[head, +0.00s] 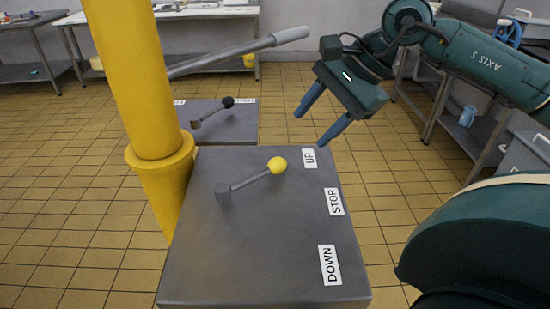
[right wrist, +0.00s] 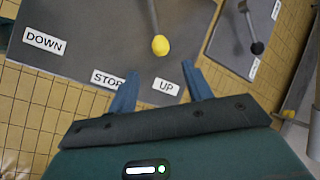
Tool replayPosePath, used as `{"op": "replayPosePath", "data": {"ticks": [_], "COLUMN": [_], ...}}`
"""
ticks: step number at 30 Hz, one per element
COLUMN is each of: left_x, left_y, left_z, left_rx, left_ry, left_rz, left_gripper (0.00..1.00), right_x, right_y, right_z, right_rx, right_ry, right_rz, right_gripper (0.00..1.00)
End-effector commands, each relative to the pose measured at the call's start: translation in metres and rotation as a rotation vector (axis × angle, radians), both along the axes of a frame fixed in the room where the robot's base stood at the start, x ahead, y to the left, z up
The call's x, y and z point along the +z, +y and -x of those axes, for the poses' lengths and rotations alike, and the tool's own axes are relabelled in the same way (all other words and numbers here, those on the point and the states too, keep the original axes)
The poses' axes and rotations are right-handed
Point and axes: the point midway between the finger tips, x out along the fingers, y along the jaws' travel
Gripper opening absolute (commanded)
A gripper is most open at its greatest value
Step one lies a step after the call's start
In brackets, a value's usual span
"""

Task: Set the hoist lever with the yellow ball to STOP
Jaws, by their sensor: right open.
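The hoist lever is a grey rod (head: 251,181) with a yellow ball (head: 277,165) at its end, pivoting on a grey box (head: 250,270). It points toward the UP label (head: 309,158). The STOP label (head: 334,201) and DOWN label (head: 329,265) lie nearer along the right edge. My right gripper (head: 310,129) is open and empty, beyond the ball and to its right, apart from it. In the right wrist view the yellow ball (right wrist: 160,45) shows just beyond the gap between the open fingertips (right wrist: 160,69). My left gripper is not in view.
A thick yellow post (head: 140,80) stands left of the box. Behind is a second grey box (head: 235,124) with a black-ball lever (head: 228,102). A grey bar (head: 235,52) slants above it. Tables stand along the back and right; tiled floor is open at left.

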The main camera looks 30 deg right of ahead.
Motion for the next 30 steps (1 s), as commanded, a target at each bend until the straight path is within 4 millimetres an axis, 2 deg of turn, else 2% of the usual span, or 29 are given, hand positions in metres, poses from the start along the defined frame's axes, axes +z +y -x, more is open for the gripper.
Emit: {"op": "replayPosePath", "data": {"ticks": [4,9,15,21,30], "left_x": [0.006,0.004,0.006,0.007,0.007], "left_y": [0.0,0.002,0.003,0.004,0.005], "left_z": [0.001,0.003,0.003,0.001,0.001], "left_rx": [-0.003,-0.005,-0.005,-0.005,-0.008], "left_ry": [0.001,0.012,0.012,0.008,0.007], "left_rz": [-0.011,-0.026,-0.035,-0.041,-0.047], "left_gripper": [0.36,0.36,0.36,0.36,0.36], "right_x": [-0.024,-0.055,-0.083,-0.095,-0.096], "right_y": [0.015,0.03,0.042,0.047,0.047], "right_z": [-0.01,-0.022,-0.034,-0.039,-0.039], "right_rx": [0.005,0.004,0.0,0.0,-0.001], "right_ry": [0.004,0.004,0.003,0.002,0.001], "right_rz": [-0.007,-0.009,-0.008,-0.007,-0.006], "right_gripper": [0.5,0.5,0.5,0.5,0.49]}}
